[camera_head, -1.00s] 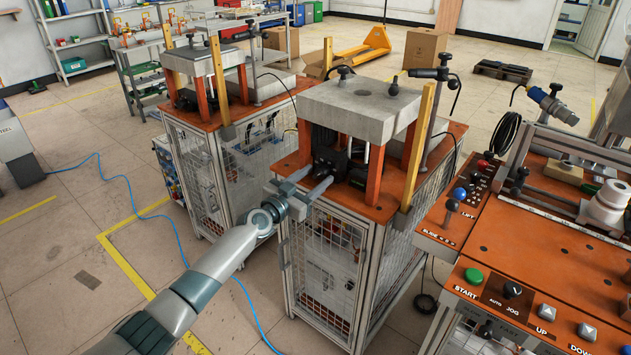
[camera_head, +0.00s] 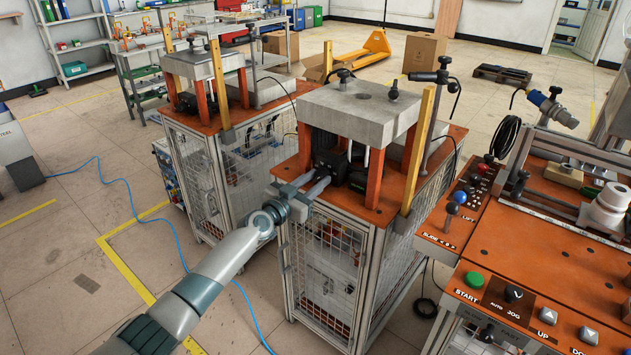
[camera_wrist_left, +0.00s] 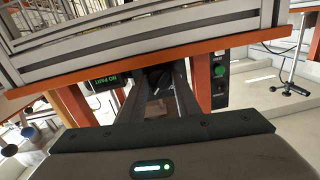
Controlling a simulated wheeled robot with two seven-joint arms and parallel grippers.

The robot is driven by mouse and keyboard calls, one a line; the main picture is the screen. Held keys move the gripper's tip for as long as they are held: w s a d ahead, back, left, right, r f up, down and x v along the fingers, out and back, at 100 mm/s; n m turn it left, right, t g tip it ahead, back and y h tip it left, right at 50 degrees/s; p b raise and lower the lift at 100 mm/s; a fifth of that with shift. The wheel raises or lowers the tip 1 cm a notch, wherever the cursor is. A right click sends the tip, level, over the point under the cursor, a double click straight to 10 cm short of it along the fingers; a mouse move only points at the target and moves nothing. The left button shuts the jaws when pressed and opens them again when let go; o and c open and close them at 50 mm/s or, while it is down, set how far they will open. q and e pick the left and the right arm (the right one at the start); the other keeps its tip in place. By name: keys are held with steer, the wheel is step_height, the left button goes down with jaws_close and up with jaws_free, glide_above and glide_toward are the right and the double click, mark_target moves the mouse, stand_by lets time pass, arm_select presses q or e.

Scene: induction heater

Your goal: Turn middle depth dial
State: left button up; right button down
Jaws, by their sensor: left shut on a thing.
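The middle press station has a black dial (camera_wrist_left: 157,78) on a dark block under its grey top plate. In the head view this block (camera_head: 330,150) sits between the orange posts, and the dial is mostly hidden by my fingers. My left gripper (camera_head: 321,176) reaches in from the front left, over the edge of the orange top. In the left wrist view its two fingers (camera_wrist_left: 160,95) lie on either side of the dial and are shut on it. The dial's exact angle is hard to read. My right gripper is not in view.
In the wrist view an orange post (camera_wrist_left: 202,80) and a panel with a green button (camera_wrist_left: 219,71) stand right of the fingers. A "NO PART" display (camera_wrist_left: 112,83) is left. A yellow upright (camera_head: 420,135) and a control console (camera_head: 530,270) stand to the right.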

arm_select(q)
steer(key=n, duration=0.3)
steer(key=shift+b, duration=0.3)
steer(key=shift+n, duration=1.1)
steer(key=shift+n+b, duration=0.3)
steer(key=shift+n, duration=0.3)
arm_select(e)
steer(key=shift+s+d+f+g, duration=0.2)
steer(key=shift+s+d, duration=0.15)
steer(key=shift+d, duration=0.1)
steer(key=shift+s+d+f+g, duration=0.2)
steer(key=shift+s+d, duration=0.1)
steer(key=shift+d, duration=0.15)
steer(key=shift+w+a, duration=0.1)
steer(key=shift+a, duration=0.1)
arm_select(q)
steer(key=o, duration=1)
steer(key=shift+o, duration=0.2)
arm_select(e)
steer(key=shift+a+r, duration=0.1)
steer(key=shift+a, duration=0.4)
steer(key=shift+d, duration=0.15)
